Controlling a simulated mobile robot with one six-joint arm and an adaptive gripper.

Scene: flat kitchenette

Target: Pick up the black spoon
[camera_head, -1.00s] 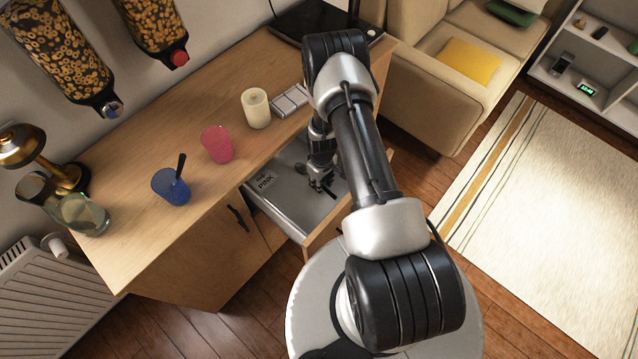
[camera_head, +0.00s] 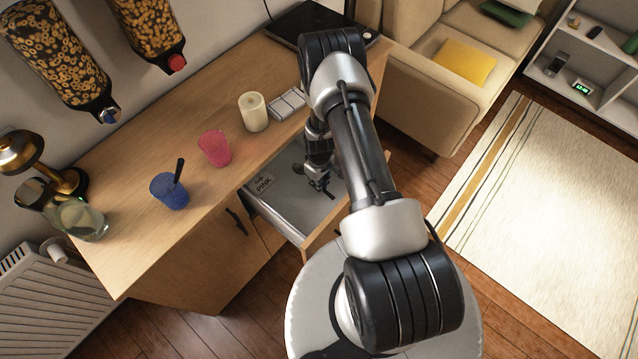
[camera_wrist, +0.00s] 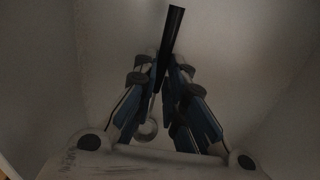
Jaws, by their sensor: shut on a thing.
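My gripper (camera_head: 321,182) is in the open drawer (camera_head: 283,222), low over its bottom. In the wrist view its fingers (camera_wrist: 167,82) are closed around a thin black handle, the black spoon (camera_wrist: 173,32), which sticks up beyond the fingertips. A small rounded grey shape shows below, between the fingers; I cannot tell whether it is part of the spoon. In the head view the held spoon is mostly hidden by the gripper. Another black handle (camera_head: 179,169) stands in the blue cup (camera_head: 170,191) on the counter.
The wooden counter (camera_head: 140,235) holds a pink cup (camera_head: 215,148), a cream candle (camera_head: 254,112) and a glass (camera_head: 78,220). The drawer walls stand close around my gripper. Cereal dispensers (camera_head: 60,60) hang at upper left.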

